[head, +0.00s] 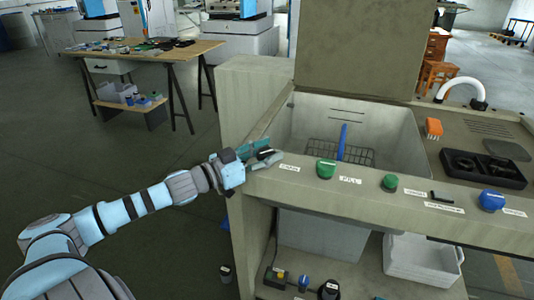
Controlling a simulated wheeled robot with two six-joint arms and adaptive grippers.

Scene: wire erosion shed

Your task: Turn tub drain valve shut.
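My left gripper (268,155) is at the left front corner of the grey bench (245,110), beside the sunken tub (390,122). Its fingers are small and overlap, so I cannot tell whether they are apart or hold anything. My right gripper is out of view.
The tub holds a wire basket (325,153) and a blue upright piece (343,141). A raised panel (355,45) stands behind it. A black tray (482,167) lies on the right. Below are a white crate (420,265) and several small items. A worktable (190,52) stands at back left; floor between is clear.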

